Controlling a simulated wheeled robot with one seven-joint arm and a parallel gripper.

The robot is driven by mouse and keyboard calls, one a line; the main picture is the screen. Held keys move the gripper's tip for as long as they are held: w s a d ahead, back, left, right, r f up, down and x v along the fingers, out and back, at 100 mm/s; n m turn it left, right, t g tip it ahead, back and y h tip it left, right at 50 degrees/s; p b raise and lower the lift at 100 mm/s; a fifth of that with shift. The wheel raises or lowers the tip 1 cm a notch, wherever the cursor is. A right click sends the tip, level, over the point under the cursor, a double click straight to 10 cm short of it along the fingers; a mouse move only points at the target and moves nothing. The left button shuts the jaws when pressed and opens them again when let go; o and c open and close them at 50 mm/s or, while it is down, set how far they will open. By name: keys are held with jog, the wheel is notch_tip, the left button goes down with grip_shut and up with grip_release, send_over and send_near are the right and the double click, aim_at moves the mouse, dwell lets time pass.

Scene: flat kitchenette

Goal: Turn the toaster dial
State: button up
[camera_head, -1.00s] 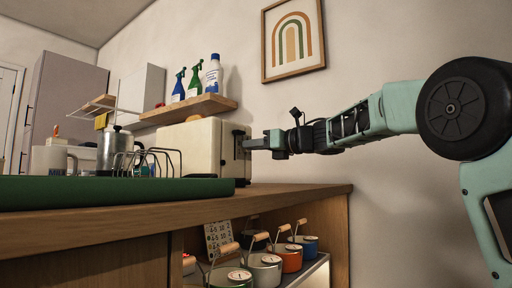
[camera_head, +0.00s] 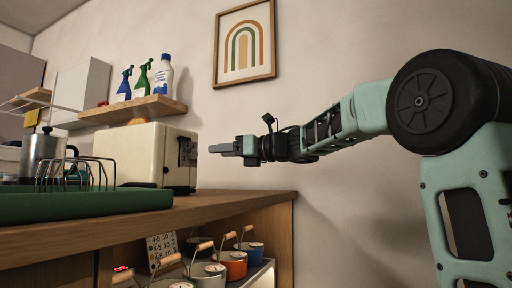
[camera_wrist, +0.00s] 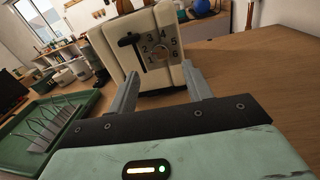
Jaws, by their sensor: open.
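The cream toaster (camera_head: 130,153) stands on the wooden counter, its dark control end facing my gripper. In the wrist view, the toaster (camera_wrist: 105,50) shows a black lever (camera_wrist: 130,41) in a slot and a pale round dial (camera_wrist: 161,51) ringed by printed numbers. My gripper (camera_head: 213,148) is level with the control end and a short gap to its right. In the wrist view, the gripper (camera_wrist: 160,71) has its two fingers spread with nothing between them, pointing at the dial face. The fingers appear clear of the toaster. The dial's exact setting is too small to read.
A green tray (camera_head: 85,204) with a wire rack (camera_head: 80,174) lies left of the toaster. A shelf (camera_head: 130,110) with several bottles hangs above. Lidded pots (camera_head: 236,265) stand below the counter. The counter right of the toaster (camera_wrist: 240,62) is clear nearby.

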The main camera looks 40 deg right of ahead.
jog(key=p+v, duration=0.1)
jog(key=v, duration=0.9)
